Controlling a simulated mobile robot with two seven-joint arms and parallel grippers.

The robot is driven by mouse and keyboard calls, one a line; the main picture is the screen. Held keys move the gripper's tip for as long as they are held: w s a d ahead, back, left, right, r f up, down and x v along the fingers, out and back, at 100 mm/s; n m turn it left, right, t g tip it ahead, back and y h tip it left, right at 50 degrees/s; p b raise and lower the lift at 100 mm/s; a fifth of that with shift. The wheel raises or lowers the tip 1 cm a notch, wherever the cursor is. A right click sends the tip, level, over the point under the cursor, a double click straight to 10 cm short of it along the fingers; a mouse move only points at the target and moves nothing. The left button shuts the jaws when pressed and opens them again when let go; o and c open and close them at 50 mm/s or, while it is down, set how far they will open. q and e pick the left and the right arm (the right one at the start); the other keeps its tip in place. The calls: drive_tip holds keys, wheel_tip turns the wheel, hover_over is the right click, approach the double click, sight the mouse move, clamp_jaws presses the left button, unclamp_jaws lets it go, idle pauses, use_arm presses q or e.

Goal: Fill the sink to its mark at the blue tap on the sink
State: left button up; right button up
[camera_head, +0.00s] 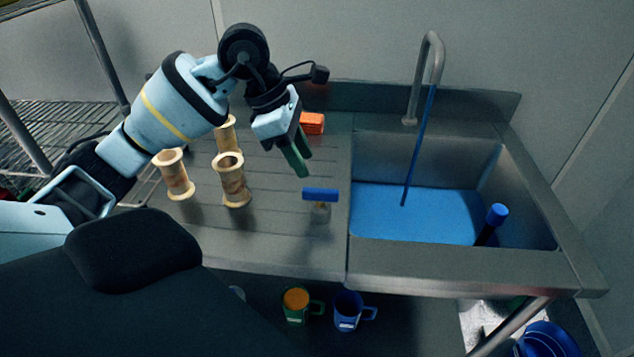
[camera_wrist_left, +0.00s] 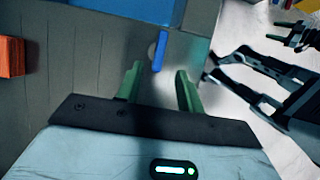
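The steel sink (camera_head: 452,264) holds blue water (camera_head: 420,215) over its floor. A thin blue stream (camera_head: 420,140) runs from the curved spout (camera_head: 437,55) into it. I cannot make out a fill mark. The blue tap (camera_head: 320,194) is a bar-shaped handle on a short stem left of the basin; it also shows in the left wrist view (camera_wrist_left: 159,51). My left gripper (camera_head: 301,160) hangs above and behind the tap, its green fingers apart and empty. In the left wrist view the tap lies beyond the fingertips (camera_wrist_left: 158,77), with no clear contact.
An orange block (camera_head: 312,123) and several wooden spools (camera_head: 232,180) stand on the drainboard. A dark post with a blue top (camera_head: 497,214) stands in the basin. Dark jointed links (camera_wrist_left: 245,75) show at the wrist view's right.

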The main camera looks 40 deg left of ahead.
sight(320, 189)
use_arm(q)
drive_tip(key=shift+x, duration=3.95)
drive_tip(key=shift+a, duration=0.1)
clamp_jaws()
